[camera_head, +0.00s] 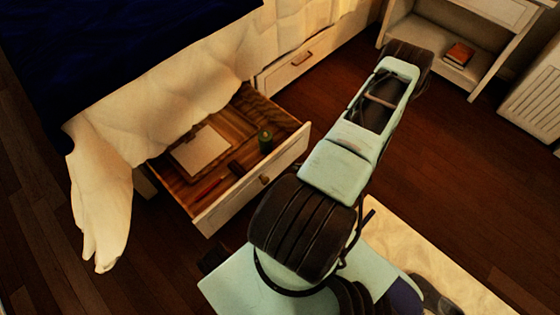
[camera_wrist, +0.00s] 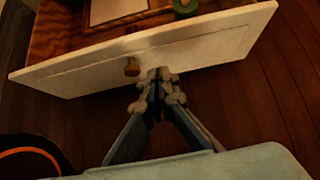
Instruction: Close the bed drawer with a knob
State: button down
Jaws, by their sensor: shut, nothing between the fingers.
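The open bed drawer (camera_head: 222,205) juts out from under the bed, with its pale front panel facing me. Its small round knob (camera_head: 265,180) is on the middle of the front. In the wrist view the drawer front (camera_wrist: 205,45) spans the upper part, and the knob (camera_wrist: 132,67) is just left of my fingertips. My gripper (camera_wrist: 160,75) is shut and empty, pointing at the front panel beside the knob. I cannot tell whether the fingertips touch the panel. My gripper's fingers cannot be made out in the head view.
The drawer holds a pale flat item (camera_head: 201,149), a green cylinder (camera_head: 265,141) and a red item (camera_head: 208,187). A white blanket (camera_head: 100,195) hangs left. A shelf (camera_head: 440,55) stands behind; a rug (camera_head: 440,250) lies right.

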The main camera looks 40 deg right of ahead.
jog(key=b, duration=0.4)
send_near(272, 158)
jog(key=x, duration=0.3)
jog(key=f+x, duration=0.1)
jog(key=x, duration=0.1)
jog(key=shift+s+d+f, duration=0.1)
jog(key=shift+d+f, duration=0.05)
jog(key=shift+f, duration=0.05)
jog(key=shift+w+r, duration=0.1)
jog(key=shift+w, duration=0.3)
